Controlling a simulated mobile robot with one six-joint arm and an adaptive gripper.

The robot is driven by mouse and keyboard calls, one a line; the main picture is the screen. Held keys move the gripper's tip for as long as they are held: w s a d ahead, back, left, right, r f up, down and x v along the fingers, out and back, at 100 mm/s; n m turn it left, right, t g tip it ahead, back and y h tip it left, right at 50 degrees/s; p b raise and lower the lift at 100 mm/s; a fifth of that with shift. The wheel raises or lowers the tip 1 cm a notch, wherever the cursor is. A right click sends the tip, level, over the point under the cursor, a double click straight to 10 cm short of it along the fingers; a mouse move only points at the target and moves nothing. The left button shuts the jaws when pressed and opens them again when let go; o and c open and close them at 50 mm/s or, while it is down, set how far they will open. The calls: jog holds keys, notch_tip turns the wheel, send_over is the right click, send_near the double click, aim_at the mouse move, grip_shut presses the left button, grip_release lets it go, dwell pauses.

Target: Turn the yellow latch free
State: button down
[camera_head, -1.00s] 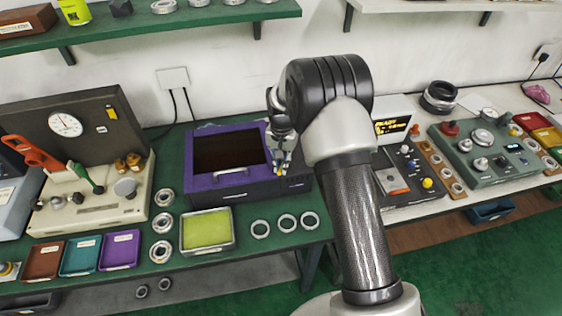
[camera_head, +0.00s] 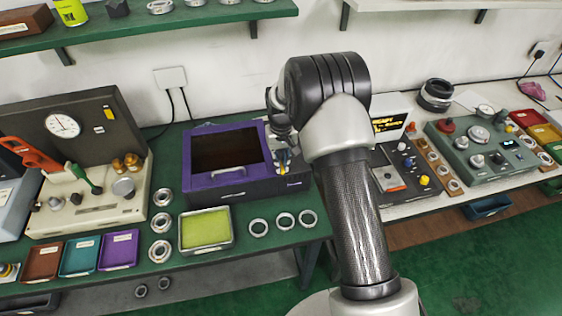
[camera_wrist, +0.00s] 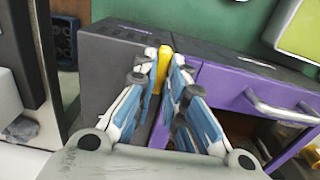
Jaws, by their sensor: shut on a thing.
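The yellow latch (camera_wrist: 164,62) stands at the edge of the purple-framed box, between my fingertips in the wrist view. My gripper (camera_wrist: 162,75) is shut on it, with a blue-padded finger on each side. In the head view my gripper (camera_head: 282,168) is at the right side of the box (camera_head: 228,188), partly hidden by my arm, and the latch is too small there to make out clearly. The purple lid (camera_wrist: 228,88) with its silver handle (camera_wrist: 280,108) lies to the right of my fingers in the wrist view. I cannot tell how far the latch is turned.
A tray with a yellow-green pad (camera_head: 207,230) and several metal rings (camera_head: 285,222) lie in front of the box. A beige gauge station (camera_head: 95,205) stands to the left. A black control panel (camera_head: 402,172) is to the right, beyond my arm.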

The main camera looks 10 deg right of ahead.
jog(key=shift+s, duration=0.1)
jog(key=c, duration=1.6)
grip_release()
jog(key=shift+c, duration=0.2)
jog(key=shift+r, duration=0.1)
notch_tip(320, 180, up, 12)
